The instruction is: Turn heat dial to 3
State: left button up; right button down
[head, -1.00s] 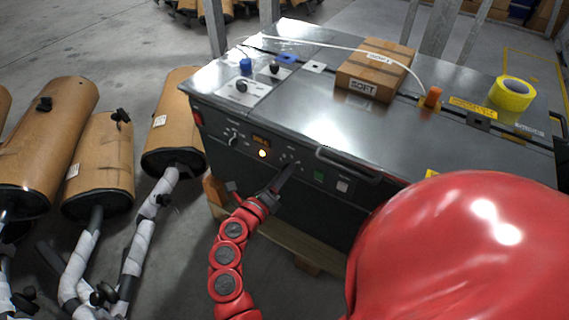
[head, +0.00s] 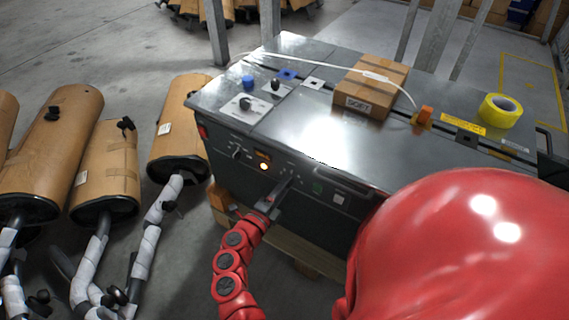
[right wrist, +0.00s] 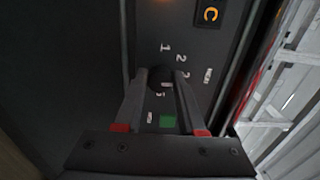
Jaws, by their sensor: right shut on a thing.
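The heat dial (right wrist: 162,78) is a small dark knob on the dark front panel of the grey machine. In the right wrist view the numerals 1, 2 and 3 curve around its upper right side. My right gripper (right wrist: 162,74) is shut on the dial, one finger on each side. The fingers partly cover the dial, and I cannot tell which number it points to. In the head view my right gripper (head: 287,182) reaches the panel from below and hides the dial. My left gripper is not in view.
Another knob (head: 238,152) sits further left on the panel. A cardboard box (head: 371,88) and yellow tape roll (head: 500,110) are on top.

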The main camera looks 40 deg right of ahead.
dwell(0.4)
jog(key=c, duration=0.5)
grip_release()
jog(key=shift+a, duration=0.1)
jog(key=p+v, duration=0.1)
jog(key=v, duration=1.6)
jog(key=shift+p, duration=0.4)
jog(key=shift+s+a+f, duration=0.1)
jog(key=shift+s, duration=0.05)
